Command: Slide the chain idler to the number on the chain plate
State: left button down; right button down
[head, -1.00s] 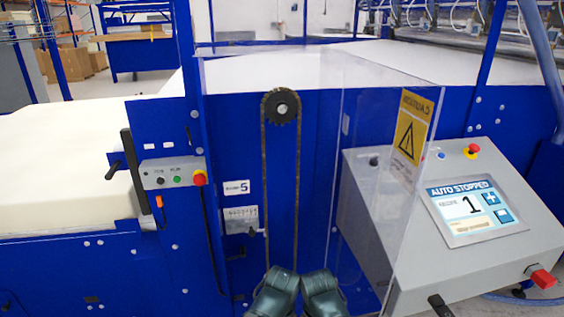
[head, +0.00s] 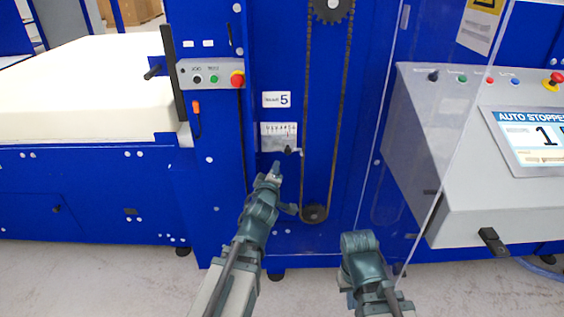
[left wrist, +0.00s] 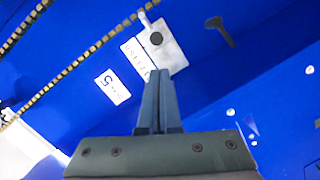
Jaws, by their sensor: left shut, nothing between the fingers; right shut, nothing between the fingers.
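A silver scale plate (head: 270,131) with a row of small marks is fixed to the blue panel, left of the chain. A small idler lever with a dark knob (head: 289,150) sits at its lower right edge. A white label reading 5 (head: 276,99) is above the plate. In the left wrist view are the plate (left wrist: 172,56), the round dark knob (left wrist: 156,38) and the label (left wrist: 112,87). My left gripper (head: 276,169) is shut and empty, just below the plate, apart from the knob. My right gripper (head: 359,240) is shut and empty, lower right.
A chain (head: 304,110) loops between an upper sprocket (head: 331,8) and a lower sprocket (head: 314,214). A clear guard (head: 425,150) stands right of the chain, before a grey console (head: 450,190) reading AUTO STOPPED. A button box (head: 208,74) and foam block (head: 85,90) are at left.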

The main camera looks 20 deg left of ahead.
aim_at(288, 148)
pick_arm(q)
jog(key=w+a+b, duration=0.1)
jog(key=w, duration=0.9)
jog(key=shift+a+f, duration=0.15)
jog(key=shift+f, duration=0.3)
jog(key=shift+f, duration=0.1)
